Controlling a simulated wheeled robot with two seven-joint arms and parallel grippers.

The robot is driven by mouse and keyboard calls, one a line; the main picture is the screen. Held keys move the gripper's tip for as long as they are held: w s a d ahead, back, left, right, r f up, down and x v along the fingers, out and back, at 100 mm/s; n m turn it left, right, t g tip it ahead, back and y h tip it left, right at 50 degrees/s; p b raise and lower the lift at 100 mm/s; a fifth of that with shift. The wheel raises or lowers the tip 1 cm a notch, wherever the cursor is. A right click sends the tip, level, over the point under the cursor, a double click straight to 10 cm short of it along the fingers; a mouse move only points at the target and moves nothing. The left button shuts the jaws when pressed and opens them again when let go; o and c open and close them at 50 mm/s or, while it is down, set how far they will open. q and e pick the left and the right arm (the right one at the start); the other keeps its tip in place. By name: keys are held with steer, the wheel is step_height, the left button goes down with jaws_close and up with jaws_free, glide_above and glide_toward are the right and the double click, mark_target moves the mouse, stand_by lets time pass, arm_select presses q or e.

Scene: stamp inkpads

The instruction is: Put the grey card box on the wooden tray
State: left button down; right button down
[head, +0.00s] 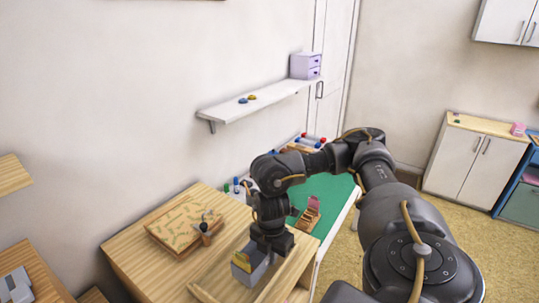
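The grey card box (247,269) has yellow cards showing at its top and is at the front right of the wooden desk. It is at the wooden tray (203,292), inside the outline of its rim; I cannot tell whether it rests on the tray floor or hangs just above it. My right gripper (266,254) points down at the box's right side and overlaps it. Its fingertips are hidden, so I cannot see whether they are closed on the box. My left gripper is not in view.
A patterned board with a dark-knobbed stamp (207,224) lies on the desk's left part. Behind are small bottles (236,186) and a green mat (328,197) with a wooden stand (308,216). A white shelf (262,102) hangs on the wall above.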

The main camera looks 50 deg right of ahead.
steer(key=shift+w+a+f, duration=0.1)
steer(key=shift+a+f, duration=0.1)
steer(key=shift+f, duration=0.15)
step_height(320, 180, down, 2)
steer(key=shift+f+b, duration=0.1)
steer(key=shift+b, duration=0.35)
steer(key=shift+f, duration=0.3)
steer(key=shift+w+d+f, duration=0.1)
steer(key=shift+f, duration=0.1)
steer(key=c, duration=1.9)
jaws_free()
steer(key=shift+c, duration=0.2)
